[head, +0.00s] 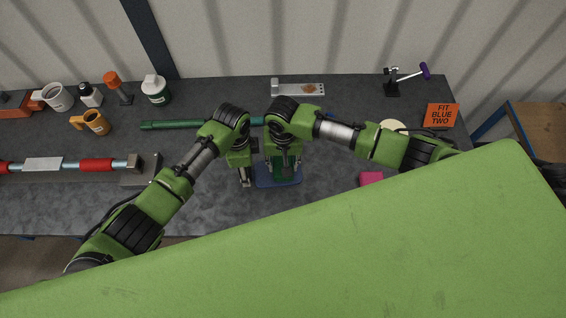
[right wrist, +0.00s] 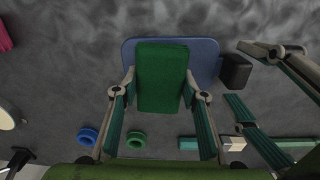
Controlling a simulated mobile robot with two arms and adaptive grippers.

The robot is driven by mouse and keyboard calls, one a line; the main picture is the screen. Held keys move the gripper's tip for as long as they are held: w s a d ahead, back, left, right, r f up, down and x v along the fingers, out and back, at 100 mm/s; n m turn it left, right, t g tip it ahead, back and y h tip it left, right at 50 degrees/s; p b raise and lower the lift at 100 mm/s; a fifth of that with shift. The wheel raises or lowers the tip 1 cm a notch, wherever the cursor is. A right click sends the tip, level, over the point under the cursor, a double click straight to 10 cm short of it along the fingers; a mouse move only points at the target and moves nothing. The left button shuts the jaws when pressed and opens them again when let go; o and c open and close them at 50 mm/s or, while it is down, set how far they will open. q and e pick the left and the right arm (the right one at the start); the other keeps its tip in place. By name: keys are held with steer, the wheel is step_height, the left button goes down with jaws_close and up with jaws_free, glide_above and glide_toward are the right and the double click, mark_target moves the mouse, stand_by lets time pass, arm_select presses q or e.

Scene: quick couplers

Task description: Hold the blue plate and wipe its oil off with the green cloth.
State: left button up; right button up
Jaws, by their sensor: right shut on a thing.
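The blue plate (head: 264,182) lies on the grey bench below my arms; it also shows in the right wrist view (right wrist: 207,50). A dark block (right wrist: 235,72) stands at its right edge in that view. The green cloth (right wrist: 162,75), a folded pad, is over the plate's near middle. My right gripper (right wrist: 160,94) is shut on the cloth, one finger on each side. My left gripper (head: 245,180) is beside the plate's left end in the head view. Its fingers are apart in the right wrist view (right wrist: 236,72), on either side of the dark block. I see no oil; the cloth hides part of the plate.
A green bar (head: 170,125) lies behind my arms. A pink block (head: 371,179) is right of the plate. Blue (right wrist: 87,136) and green (right wrist: 136,138) rings lie nearby.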

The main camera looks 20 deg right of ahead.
arm_select(q)
steer(key=shift+f, duration=0.2)
steer(key=shift+f, duration=0.75)
jaws_close()
stand_by(0.8)
stand_by(0.3)
